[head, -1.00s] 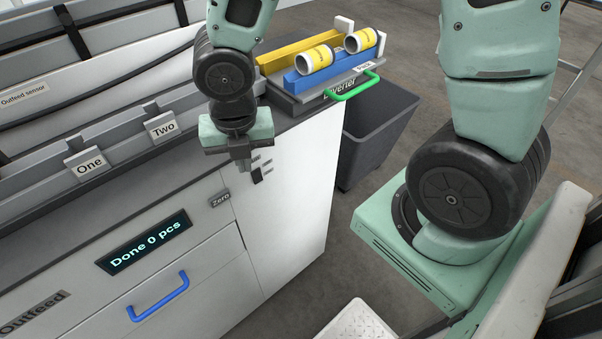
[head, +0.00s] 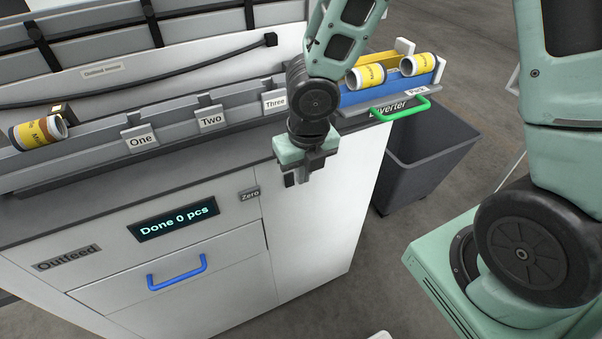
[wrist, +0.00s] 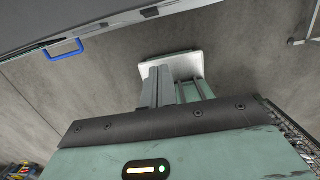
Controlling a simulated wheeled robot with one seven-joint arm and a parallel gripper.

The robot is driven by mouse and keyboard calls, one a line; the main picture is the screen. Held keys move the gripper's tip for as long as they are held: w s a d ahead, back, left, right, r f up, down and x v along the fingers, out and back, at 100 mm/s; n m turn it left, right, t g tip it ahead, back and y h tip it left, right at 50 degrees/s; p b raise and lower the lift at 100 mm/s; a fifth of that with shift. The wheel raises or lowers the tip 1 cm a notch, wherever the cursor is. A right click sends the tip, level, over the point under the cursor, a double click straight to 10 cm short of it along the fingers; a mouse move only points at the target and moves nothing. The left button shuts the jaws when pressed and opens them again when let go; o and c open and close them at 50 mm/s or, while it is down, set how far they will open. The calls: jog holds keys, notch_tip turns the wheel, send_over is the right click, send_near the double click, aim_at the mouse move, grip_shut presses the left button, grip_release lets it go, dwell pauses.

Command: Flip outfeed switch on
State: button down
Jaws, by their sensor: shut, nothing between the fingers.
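The Outfeed cabinet (head: 322,235) is white, with an Outfeed label (head: 66,257) on its front. A small dark fitting (head: 290,180) sits on the cabinet front, just left of my fingers and partly hidden by my gripper. It may be the outfeed switch; its position is too small to read. My gripper (head: 311,178) is shut and empty, pointing down in front of the cabinet's upper front, near this fitting. I cannot tell if they touch. In the wrist view the closed fingers (wrist: 160,88) show against the floor; no switch is visible there.
A display (head: 174,219) reads "Done 0 pcs", beside a Zero label (head: 249,195). A blue drawer handle (head: 177,272) sticks out below. Behind are grey channels labelled One, Two and Three, yellow cans, and a green handle (head: 400,110). A dark bin (head: 430,160) stands right of the cabinet.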

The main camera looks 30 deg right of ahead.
aim_at(293, 182)
jog(key=shift+w+f+b, duration=0.25)
jog(key=shift+w+f, duration=0.6)
jog(key=shift+f, duration=0.5)
jog(key=shift+w+f+b, duration=0.2)
jog(key=shift+w+f, duration=0.6)
jog(key=shift+f, duration=0.6)
jog(key=shift+w+f+b, duration=0.25)
jog(key=shift+w+f, duration=0.6)
jog(key=shift+f, duration=0.5)
